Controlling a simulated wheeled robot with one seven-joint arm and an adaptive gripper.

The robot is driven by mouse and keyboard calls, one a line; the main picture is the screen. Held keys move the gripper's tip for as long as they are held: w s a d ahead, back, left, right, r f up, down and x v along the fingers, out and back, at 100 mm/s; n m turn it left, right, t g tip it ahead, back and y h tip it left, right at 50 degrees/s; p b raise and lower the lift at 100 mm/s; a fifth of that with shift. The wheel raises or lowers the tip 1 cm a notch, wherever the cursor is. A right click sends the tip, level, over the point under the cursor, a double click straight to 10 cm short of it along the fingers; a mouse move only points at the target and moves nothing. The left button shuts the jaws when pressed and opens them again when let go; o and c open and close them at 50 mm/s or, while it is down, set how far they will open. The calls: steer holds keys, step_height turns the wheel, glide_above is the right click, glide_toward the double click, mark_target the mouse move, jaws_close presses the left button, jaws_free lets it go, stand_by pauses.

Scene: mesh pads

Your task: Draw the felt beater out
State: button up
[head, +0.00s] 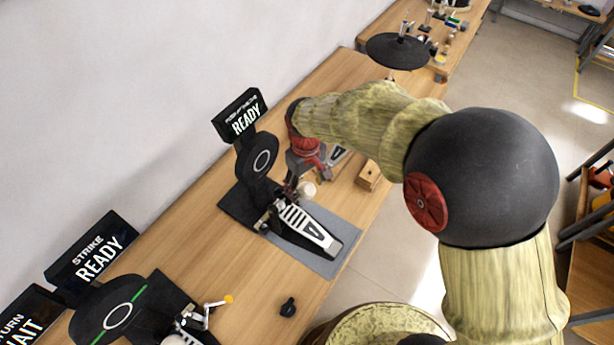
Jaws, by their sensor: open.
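A pale round beater head (307,189), which looks like the felt beater, shows at the middle pedal, just right of the round black mesh pad (258,160). The pedal (305,222) has a silver footboard and stands on a grey mat. My gripper (298,183) points down from my arm over the pedal, close beside the beater. It is open. The fingertips are small and partly merged with the pedal's metal parts, so I cannot tell whether they touch the beater or its shaft.
A "READY" sign (240,117) stands behind the pad. A wooden block (368,175) sits right of the pedal. Another pad (112,315) with a pedal is at front left. A small black knob (288,307) lies near the table's front edge. Bare wood lies between the stations.

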steer(key=shift+f, duration=1.25)
steer(key=shift+c, duration=0.8)
steer(key=c, duration=1.1)
steer(key=shift+r, duration=0.2)
steer(key=shift+s+d+r+p, duration=0.25)
steer(key=shift+d+r+p, duration=0.2)
steer(key=shift+r, duration=0.15)
steer(key=shift+s+d+r+p, duration=0.3)
steer(key=shift+d+r+p, duration=0.1)
steer(key=shift+r, duration=0.25)
steer(key=shift+s+d+r+p, duration=0.25)
steer(key=shift+d+r+p, duration=0.2)
steer(key=shift+r, duration=0.15)
steer(key=shift+r+p, duration=0.85)
steer(key=shift+r, duration=0.65)
